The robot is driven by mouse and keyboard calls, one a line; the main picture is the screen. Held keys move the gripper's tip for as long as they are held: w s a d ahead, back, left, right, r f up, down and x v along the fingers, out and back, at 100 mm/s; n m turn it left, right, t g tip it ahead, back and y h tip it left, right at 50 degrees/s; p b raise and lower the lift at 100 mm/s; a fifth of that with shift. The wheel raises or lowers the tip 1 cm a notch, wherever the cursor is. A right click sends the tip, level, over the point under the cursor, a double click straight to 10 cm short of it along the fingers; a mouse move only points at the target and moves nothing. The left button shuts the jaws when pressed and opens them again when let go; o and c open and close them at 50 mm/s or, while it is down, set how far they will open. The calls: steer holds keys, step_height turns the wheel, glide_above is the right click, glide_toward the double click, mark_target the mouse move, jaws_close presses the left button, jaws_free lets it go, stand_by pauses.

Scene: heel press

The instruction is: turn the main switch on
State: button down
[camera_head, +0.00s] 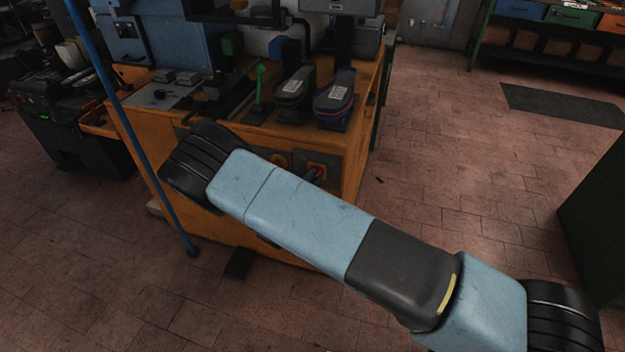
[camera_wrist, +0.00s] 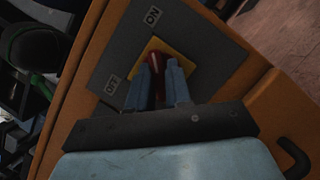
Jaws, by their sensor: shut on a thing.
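The main switch has a red handle (camera_wrist: 156,64) on a yellow plate (camera_wrist: 149,47), set in a grey panel (camera_wrist: 208,42) in the wrist view. The panel carries an ON label (camera_wrist: 153,16) at the top and an OFF label (camera_wrist: 112,84) at the left. My gripper (camera_wrist: 158,74) has its two blue-grey fingers shut on the red handle, one on each side. The handle's lower part is hidden between the fingers, so its exact setting is hard to tell. In the head view, the yellow switch plate (camera_head: 326,167) shows just above my arm, which hides much of the cabinet front.
The orange cabinet (camera_head: 357,140) carries a machine and two dark shoes (camera_head: 294,86) on its top. A blue pole (camera_head: 130,130) stands at its left. A dark hook-like handle (camera_wrist: 294,155) sits at the lower right in the wrist view. The floor (camera_head: 450,180) to the right is clear.

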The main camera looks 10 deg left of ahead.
steer(key=shift+d, duration=0.1)
steer(key=c, duration=1.1)
jaws_free()
steer(key=shift+c, duration=0.2)
steer(key=v, duration=1.4)
steer(key=shift+w, duration=0.15)
